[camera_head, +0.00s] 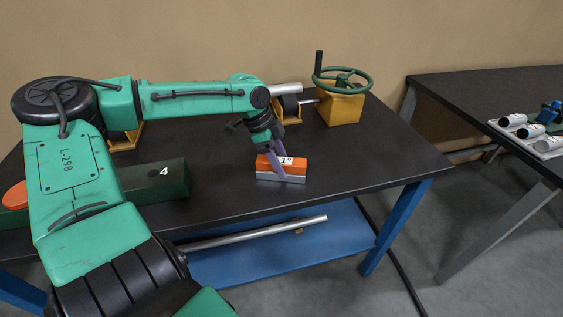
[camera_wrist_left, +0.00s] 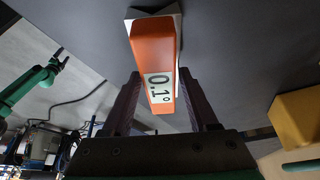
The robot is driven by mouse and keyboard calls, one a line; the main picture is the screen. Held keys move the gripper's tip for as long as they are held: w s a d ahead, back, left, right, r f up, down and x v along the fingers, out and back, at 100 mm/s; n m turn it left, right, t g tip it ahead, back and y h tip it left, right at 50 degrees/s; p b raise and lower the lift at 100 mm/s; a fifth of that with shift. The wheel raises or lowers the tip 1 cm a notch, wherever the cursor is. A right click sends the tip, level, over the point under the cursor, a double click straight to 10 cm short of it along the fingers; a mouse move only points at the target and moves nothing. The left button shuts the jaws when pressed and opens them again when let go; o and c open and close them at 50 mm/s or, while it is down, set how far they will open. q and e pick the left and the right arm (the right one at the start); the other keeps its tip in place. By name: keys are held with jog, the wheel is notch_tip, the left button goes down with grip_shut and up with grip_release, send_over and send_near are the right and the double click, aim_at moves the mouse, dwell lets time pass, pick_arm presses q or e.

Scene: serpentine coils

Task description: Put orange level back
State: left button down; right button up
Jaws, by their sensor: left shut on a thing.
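The orange level (camera_head: 296,168), with a grey metal base and a white label, is near the front edge of the black workbench. My left gripper (camera_head: 277,161) is shut on it from above, its purple fingers on either side. In the left wrist view the orange level (camera_wrist_left: 152,42) lies lengthwise between the fingers, with "0.1°" on its label. I cannot tell if its base touches the bench top. A green arm, seemingly my right one, shows small at the left of the wrist view; its gripper (camera_wrist_left: 60,61) is too small to read.
A yellow box with a green handwheel (camera_head: 340,103) and a yellow stand with a metal cylinder (camera_head: 290,107) are behind. A steel bar (camera_head: 256,233) lies on the blue lower shelf (camera_head: 290,255). The bench right of the level is clear.

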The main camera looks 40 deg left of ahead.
pick_arm(q)
jog(key=shift+f, duration=0.15)
jog(key=shift+c, duration=0.8)
grip_release()
jog(key=shift+a+r, duration=0.1)
jog(key=shift+r, duration=0.3)
jog(key=p+v, duration=0.1)
jog(key=v, duration=1)
jog(key=shift+a+r, duration=0.15)
jog(key=shift+r, duration=0.1)
jog(key=shift+s, duration=0.15)
